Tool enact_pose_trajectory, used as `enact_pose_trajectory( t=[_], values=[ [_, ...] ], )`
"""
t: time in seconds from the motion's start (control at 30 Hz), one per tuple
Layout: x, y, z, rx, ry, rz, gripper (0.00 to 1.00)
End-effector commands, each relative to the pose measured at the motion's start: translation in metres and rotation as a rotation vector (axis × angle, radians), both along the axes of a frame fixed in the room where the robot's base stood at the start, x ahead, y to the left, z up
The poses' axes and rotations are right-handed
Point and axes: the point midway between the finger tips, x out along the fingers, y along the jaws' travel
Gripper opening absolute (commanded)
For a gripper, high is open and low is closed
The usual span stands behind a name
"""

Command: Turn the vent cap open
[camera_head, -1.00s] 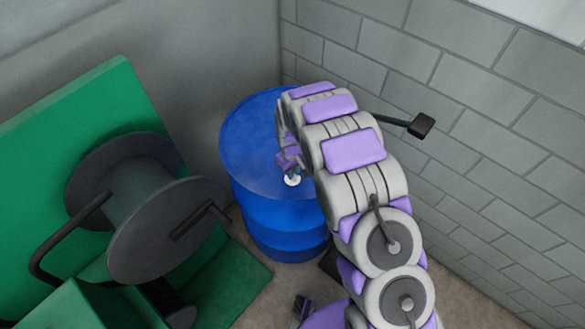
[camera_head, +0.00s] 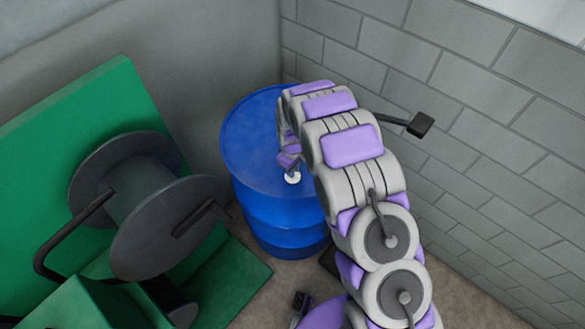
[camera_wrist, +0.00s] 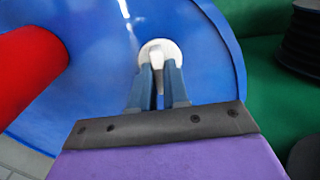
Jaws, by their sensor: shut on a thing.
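The white round vent cap (camera_head: 292,178) sits on the top of the blue drum (camera_head: 250,140), near the drum's front rim. In the wrist view the cap (camera_wrist: 171,46) shows a raised white tab across its middle. My gripper (camera_wrist: 160,70) is shut on this tab, with one dark blue finger on each side. In the head view my gripper (camera_head: 289,161) reaches down to the cap from behind my arm, which hides part of the drum top. The lower side of the cap is hidden by the fingers.
A green stand with a dark grey reel (camera_head: 165,225) is left of the drum. A grey block wall (camera_head: 490,150) is close on the right. A red rounded object (camera_wrist: 30,70) shows at the left of the wrist view.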

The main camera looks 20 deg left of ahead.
Motion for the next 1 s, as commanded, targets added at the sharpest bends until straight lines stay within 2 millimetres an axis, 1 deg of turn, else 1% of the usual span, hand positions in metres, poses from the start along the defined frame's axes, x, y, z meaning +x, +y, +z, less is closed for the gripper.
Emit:
enact_pose_trajectory(
  t=[0.03, 0.27, 0.5, 0.63, 0.77, 1.0],
  values=[
    [0.003, 0.002, 0.002, 0.005, -0.009, 0.002, 0.18],
    [0.001, 0.000, 0.001, 0.004, -0.005, 0.000, 0.40],
    [0.001, -0.001, 0.002, 0.003, -0.002, 0.000, 0.40],
    [0.001, -0.001, 0.009, 0.004, -0.004, 0.000, 0.40],
    [0.002, 0.000, 0.029, 0.006, -0.008, 0.000, 0.40],
    [0.002, 0.001, 0.083, 0.006, -0.008, 0.000, 0.40]
  ],
)
